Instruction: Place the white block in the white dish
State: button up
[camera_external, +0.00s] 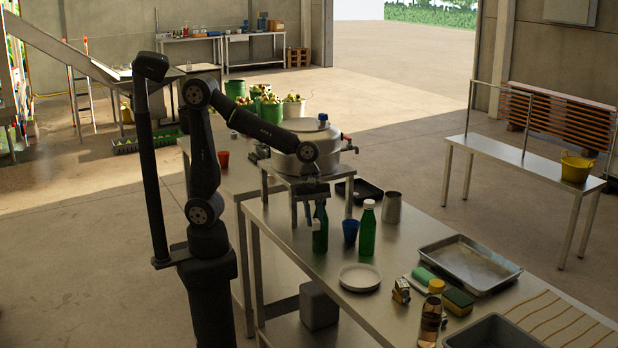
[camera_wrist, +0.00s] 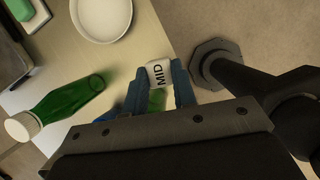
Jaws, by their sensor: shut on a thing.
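The white block (camera_wrist: 158,74), lettered "MID", is held between the blue fingertips of my gripper (camera_wrist: 164,84) in the wrist view. It also shows as a small white patch (camera_external: 316,225) beside my gripper (camera_external: 304,214) in the external view, in front of a green bottle. The block appears raised above the table. The white dish (camera_external: 360,277) is on the metal table, to the right of and nearer the camera than my gripper. It looks empty, and in the wrist view the dish (camera_wrist: 101,14) lies at the top, apart from the block.
Green bottles (camera_external: 368,232) (camera_external: 320,236) and a blue cup (camera_external: 351,231) stand close to my gripper. A metal tray (camera_external: 470,262), a sponge (camera_external: 458,301) and small bottles crowd the right side. The large pot (camera_external: 313,145) is behind.

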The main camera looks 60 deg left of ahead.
jog(key=w+d+m+g, duration=0.1)
jog(key=w+d+m, duration=0.2)
jog(key=w+d, duration=0.35)
jog(key=m+g, duration=0.1)
jog(key=m, duration=0.2)
send_over(359, 282)
jog(key=w+a, duration=0.1)
notch_tip(359, 282, down, 3)
jog(key=shift+y, duration=0.4)
jog(key=shift+w+a+f, duration=0.1)
jog(key=shift+w+f, duration=0.05)
jog(key=shift+f, duration=2.25)
jog(key=shift+w+a+f, duration=0.1)
jog(key=shift+f, duration=2.3)
jog(key=o, duration=1)
jog(key=shift+o, duration=0.2)
notch_tip(359, 282, up, 7)
